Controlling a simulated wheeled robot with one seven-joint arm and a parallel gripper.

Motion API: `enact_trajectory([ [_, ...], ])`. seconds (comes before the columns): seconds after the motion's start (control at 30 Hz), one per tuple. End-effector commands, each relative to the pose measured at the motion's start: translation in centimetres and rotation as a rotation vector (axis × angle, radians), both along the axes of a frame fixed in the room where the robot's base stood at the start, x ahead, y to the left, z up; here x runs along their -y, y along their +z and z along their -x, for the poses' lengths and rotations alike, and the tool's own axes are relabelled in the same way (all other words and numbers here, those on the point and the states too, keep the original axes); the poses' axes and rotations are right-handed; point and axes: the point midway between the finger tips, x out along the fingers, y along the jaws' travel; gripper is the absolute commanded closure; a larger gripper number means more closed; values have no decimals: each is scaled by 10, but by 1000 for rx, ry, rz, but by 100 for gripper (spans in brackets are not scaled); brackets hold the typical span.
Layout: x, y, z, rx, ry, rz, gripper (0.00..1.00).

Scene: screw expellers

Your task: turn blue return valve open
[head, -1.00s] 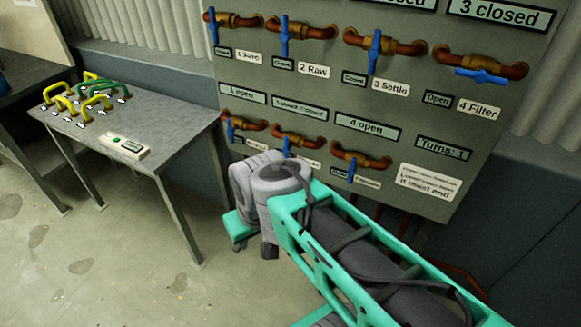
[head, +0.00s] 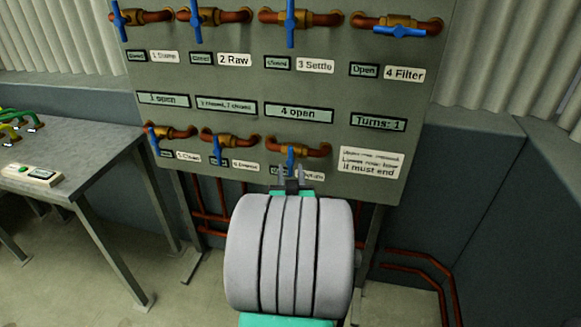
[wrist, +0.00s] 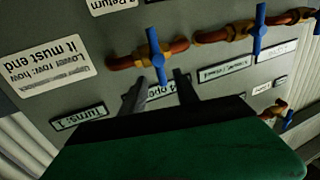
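The blue return valve handle (head: 291,156) is the right-hand one in the lower row of the panel, on a copper pipe with a brass body. It stands upright, crosswise to its pipe, and its label is partly hidden by my gripper. In the wrist view, which is upside down, the return handle (wrist: 158,62) has its end between my fingertips as pictured. My gripper (head: 290,172) is open, with one finger on each side of the handle's lower end; it also shows in the wrist view (wrist: 160,78). I cannot tell whether it touches.
Neighbouring lower handles (head: 237,158) hang close to the left. The 4 Filter handle (head: 400,31) lies along its pipe. The display (head: 378,123) reads "Turns: 1". A metal table (head: 90,165) stands left. Red pipes (head: 420,265) run low at the right.

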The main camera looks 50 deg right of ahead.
Motion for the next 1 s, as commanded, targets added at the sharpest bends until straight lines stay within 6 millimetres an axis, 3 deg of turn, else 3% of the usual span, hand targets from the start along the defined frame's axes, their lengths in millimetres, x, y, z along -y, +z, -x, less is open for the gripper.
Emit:
enact_trajectory([
  [0.4, 54, 3, -41, 4, -4, 5, 63],
  [0.73, 61, 3, -46, 4, -4, 5, 63],
  [1.0, 61, 3, -46, 4, -4, 5, 85],
])
